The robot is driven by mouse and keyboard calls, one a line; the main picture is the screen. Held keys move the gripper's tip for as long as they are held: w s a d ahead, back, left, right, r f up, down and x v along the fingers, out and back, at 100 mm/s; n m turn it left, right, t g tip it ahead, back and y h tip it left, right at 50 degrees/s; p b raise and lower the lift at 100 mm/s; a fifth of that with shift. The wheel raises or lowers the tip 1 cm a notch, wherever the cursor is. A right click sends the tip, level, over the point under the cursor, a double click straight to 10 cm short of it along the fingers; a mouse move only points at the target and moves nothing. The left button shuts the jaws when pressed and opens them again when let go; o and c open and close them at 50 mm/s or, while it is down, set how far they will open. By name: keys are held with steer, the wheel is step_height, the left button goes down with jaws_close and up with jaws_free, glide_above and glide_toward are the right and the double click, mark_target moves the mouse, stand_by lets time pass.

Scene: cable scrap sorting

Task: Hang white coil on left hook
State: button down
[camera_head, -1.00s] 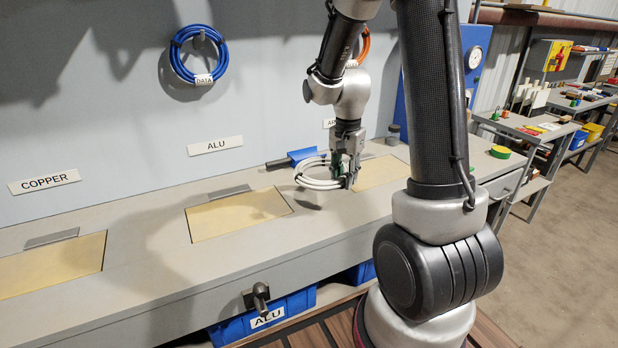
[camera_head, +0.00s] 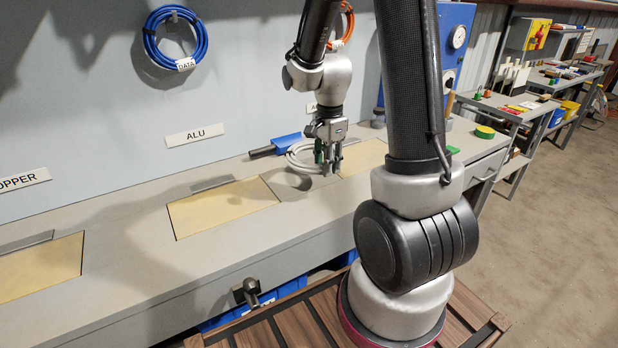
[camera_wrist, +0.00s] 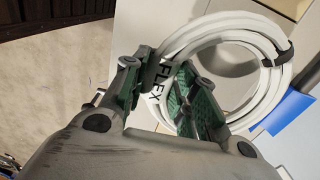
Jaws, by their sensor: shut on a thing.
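The white coil (camera_head: 298,157) is in my gripper (camera_head: 329,168), held a little above the bench. In the wrist view the white coil (camera_wrist: 288,75) shows a FLEX label and a dark tie, and my gripper (camera_wrist: 163,90) is shut on its labelled side. The left hook (camera_head: 174,16) on the wall has a blue coil (camera_head: 151,45) with a DATA tag hanging on it. An orange coil (camera_head: 348,24) hangs further right, partly hidden behind my arm, and its hook cannot be made out.
The grey bench (camera_head: 130,265) has tan panels (camera_head: 222,206) set into its top. A green and yellow roll (camera_head: 484,131) lies at the right end. The wall below the blue coil is clear apart from the ALU sign (camera_head: 194,134).

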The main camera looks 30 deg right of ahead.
mark_target(326, 198)
step_height(326, 198, down, 9)
steer(key=shift+f, duration=0.1)
stand_by(0.3)
steer(key=c, duration=1.1)
jaws_free()
steer(key=shift+f, duration=0.1)
